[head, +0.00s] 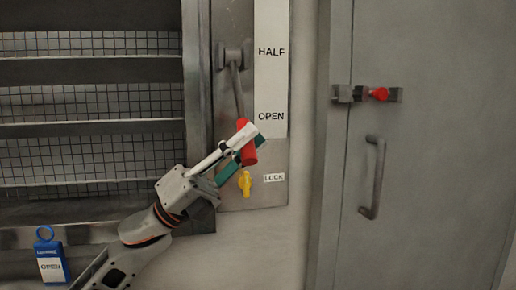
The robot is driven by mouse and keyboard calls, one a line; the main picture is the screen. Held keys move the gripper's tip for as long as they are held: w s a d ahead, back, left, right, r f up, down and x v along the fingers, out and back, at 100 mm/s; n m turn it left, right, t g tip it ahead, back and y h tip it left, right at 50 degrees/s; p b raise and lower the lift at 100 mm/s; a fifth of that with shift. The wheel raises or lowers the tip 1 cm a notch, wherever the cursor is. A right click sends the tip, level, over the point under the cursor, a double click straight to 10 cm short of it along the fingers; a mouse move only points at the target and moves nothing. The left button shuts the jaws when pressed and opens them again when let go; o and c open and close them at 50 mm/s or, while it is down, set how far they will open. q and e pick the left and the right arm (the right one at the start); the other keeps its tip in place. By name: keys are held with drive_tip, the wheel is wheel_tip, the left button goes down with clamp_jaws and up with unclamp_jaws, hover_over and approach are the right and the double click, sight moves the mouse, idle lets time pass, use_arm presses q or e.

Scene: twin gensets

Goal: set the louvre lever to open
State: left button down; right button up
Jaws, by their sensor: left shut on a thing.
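The louvre lever is a grey rod on a pivot (234,56) with a red handle (249,155) at its lower end. It hangs down, tilted slightly right, and the handle sits just below the OPEN mark (271,117) on the white label strip, well under the HALF mark (271,51). My left gripper (242,148) comes in from the lower left and is shut on the red handle, with one pale finger across its front and a green part showing beside it. My right gripper is not in view.
A yellow lock knob (245,183) sits just below the handle, beside a LOCK label (274,178). Louvre slats with mesh (90,105) fill the left. A grey door with a handle (374,178) and red latch (378,94) stands right.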

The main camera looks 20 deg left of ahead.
use_arm(q)
drive_tip(key=shift+w+a+f+m+g+b, duration=0.4)
drive_tip(key=shift+w+f+m+g+b, duration=0.1)
drive_tip(key=shift+w+f+m+g, duration=0.25)
drive_tip(key=shift+r+m+h, duration=0.1)
drive_tip(key=shift+m+h, duration=0.2)
drive_tip(key=shift+m, duration=0.05)
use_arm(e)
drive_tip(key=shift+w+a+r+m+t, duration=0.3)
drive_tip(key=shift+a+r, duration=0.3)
use_arm(q)
drive_tip(key=shift+a, duration=0.1)
drive_tip(key=c, duration=1.9)
unclamp_jaws()
drive_tip(key=shift+s, duration=0.1)
drive_tip(key=v, duration=1.2)
